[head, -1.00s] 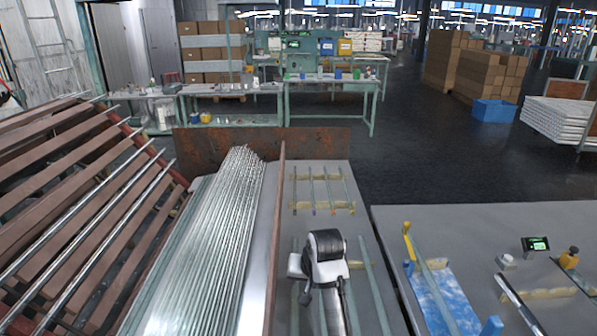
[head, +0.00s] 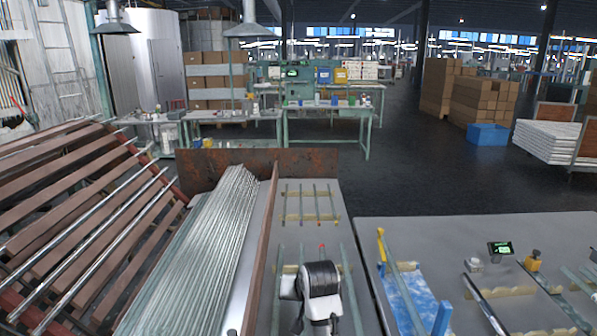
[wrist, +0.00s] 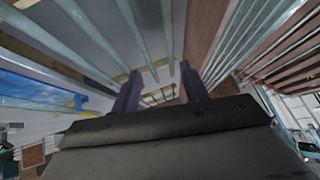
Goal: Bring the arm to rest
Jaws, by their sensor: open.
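My gripper (wrist: 159,88) shows in the wrist view as two dark fingers standing apart, with nothing between them. In the head view, my white and black arm (head: 318,282) is over the grey table at the lower middle; its fingers cannot be made out there. Glass tubes (head: 345,270) lie on yellowish rests beside and beyond the arm. In the wrist view, several tubes (wrist: 135,30) cross above and to both sides of the fingers. Whether the fingers touch any tube cannot be told.
A thick stack of glass tubes (head: 205,250) lies left of an upright brown divider (head: 262,250). A slatted brown rack (head: 75,210) with tubes is at far left. At right, another grey table (head: 460,235) holds a blue-patterned board (head: 408,300) and a small green display (head: 500,248).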

